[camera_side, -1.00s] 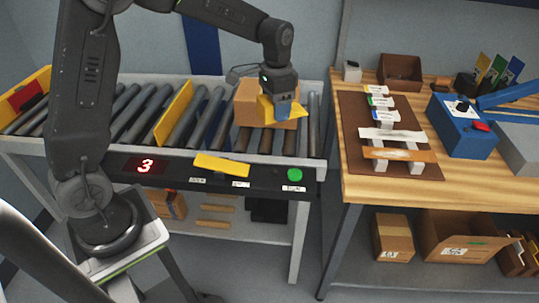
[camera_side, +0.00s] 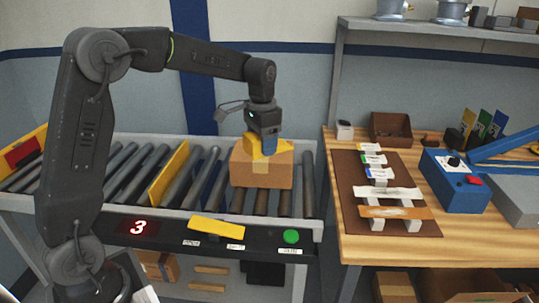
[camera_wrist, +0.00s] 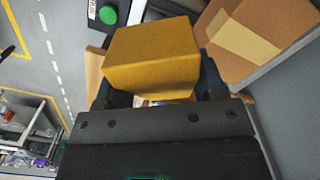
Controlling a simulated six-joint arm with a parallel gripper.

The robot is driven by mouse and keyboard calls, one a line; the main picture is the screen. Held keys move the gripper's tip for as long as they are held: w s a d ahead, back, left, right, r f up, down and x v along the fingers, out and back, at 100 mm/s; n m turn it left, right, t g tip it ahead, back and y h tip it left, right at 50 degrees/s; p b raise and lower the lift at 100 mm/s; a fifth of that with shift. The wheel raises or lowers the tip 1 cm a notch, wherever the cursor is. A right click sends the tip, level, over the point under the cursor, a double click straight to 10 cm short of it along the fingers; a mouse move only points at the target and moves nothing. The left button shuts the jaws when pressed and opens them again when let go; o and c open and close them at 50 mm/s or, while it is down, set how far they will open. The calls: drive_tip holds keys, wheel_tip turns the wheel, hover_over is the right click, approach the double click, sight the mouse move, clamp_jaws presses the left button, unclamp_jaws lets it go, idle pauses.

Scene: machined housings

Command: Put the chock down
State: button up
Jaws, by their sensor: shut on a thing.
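The yellow chock (camera_side: 257,147) is held by my gripper (camera_side: 269,147) and overlaps the top of the cardboard box (camera_side: 262,173) in the side view. Whether chock and box touch is not clear. In the wrist view the chock (camera_wrist: 152,58) is a yellow block between the dark fingers of my gripper (camera_wrist: 155,88), which is shut on it. The box (camera_wrist: 260,40) shows to the right of it there. The chock's lower side and the finger contacts are partly hidden.
The box sits on the roller conveyor (camera_side: 213,180). A yellow divider (camera_side: 170,170) stands to its left. The front rail carries a yellow plate (camera_side: 216,228), a red "3" display (camera_side: 137,227) and a green button (camera_side: 291,236). A workbench (camera_side: 455,225) with tools stands at right.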

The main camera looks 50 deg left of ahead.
drive_tip(key=s+a+n, duration=0.2)
drive_tip(key=a+n, duration=0.1)
drive_tip(key=a, duration=1)
drive_tip(key=s+a+n, duration=0.2)
drive_tip(key=a+n, duration=0.2)
drive_tip(key=a, duration=0.9)
drive_tip(key=shift+w+d+f, duration=0.1)
drive_tip(key=shift+d+f, duration=0.05)
drive_tip(key=shift+f, duration=4.6)
drive_tip(key=shift+w+d+f, duration=0.1)
drive_tip(key=shift+d+f, duration=0.05)
drive_tip(key=shift+f, duration=4.55)
drive_tip(key=shift+f, duration=0.6)
drive_tip(key=o, duration=1.1)
drive_tip(key=shift+s, duration=0.1)
